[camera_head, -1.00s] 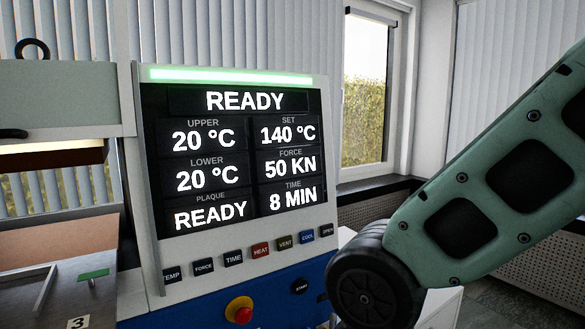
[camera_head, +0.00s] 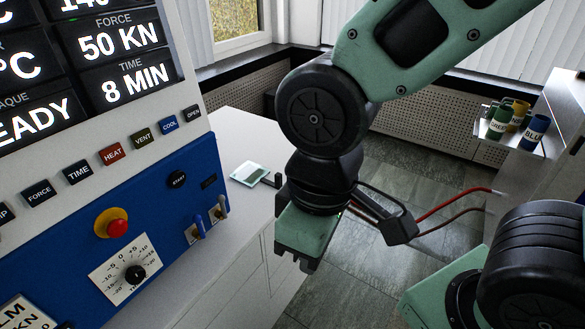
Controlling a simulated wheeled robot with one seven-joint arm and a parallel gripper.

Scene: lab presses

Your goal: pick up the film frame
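A small flat pale frame with a greenish middle, which looks like the film frame (camera_head: 250,173), lies on the white worktop beside the press. A short dark tab sticks out at its right side. My gripper (camera_head: 298,262) hangs pointing down, to the right of and nearer than the frame in the picture, apart from it. Its fingertips are small and dark here, and I cannot tell whether they are open or shut. Nothing is seen held in it.
The press panel (camera_head: 110,195) with buttons, a red stop knob (camera_head: 117,228) and small blue and grey levers fills the left. The white worktop (camera_head: 235,125) is mostly bare. Several labelled coloured cylinders (camera_head: 534,132) stand on a shelf at the right.

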